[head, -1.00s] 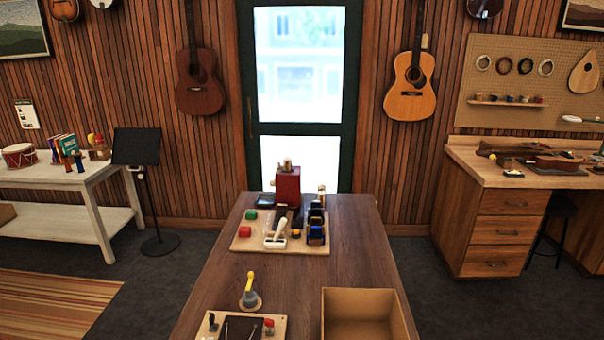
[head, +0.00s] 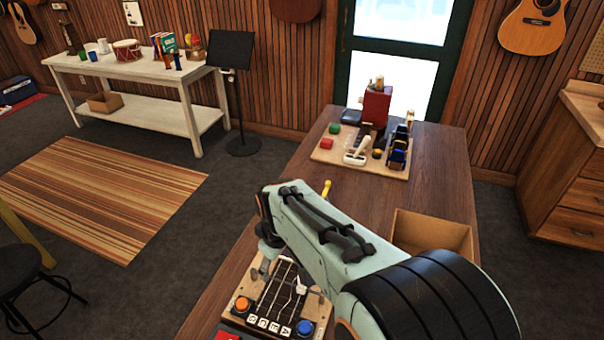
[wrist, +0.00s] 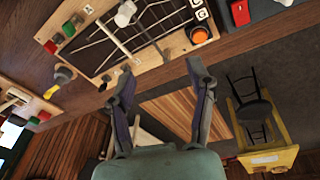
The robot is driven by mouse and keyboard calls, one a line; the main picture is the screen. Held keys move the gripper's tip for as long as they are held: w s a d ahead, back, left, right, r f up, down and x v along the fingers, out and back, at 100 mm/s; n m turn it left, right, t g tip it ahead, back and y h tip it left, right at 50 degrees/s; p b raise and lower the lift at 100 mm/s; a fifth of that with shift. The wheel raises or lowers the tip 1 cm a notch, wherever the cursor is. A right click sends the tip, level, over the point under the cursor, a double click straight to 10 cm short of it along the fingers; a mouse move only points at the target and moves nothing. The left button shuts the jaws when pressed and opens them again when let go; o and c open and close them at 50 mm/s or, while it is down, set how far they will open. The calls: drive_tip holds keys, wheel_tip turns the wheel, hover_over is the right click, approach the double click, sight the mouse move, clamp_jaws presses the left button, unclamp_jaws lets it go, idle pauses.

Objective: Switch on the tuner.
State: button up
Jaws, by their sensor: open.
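In the head view my arm hides part of the board and most of the gripper.
An open cardboard box (head: 432,232) stands right of my arm. A yellow handle (head: 326,188) rises just behind the arm. Farther back, a second board (head: 330,157) carries a red block device (head: 376,106), levers and buttons. The table between is mostly clear.

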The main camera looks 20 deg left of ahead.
drive_tip(key=s+a+f+n+g, duration=0.1)
drive_tip(key=s+a+f+n, duration=0.1)
drive_tip(key=s+a+f, duration=0.25)
drive_tip(key=n+h, duration=0.1)
drive_tip(key=h, duration=0.1)
hover_over(229, 339)
drive_tip(key=shift+g, duration=0.4)
wheel_tip(229, 339, down, 5)
drive_tip(key=shift+f, duration=0.2)
wheel_tip(229, 339, down, 6)
drive_tip(key=shift+f, duration=0.2)
clamp_jaws()
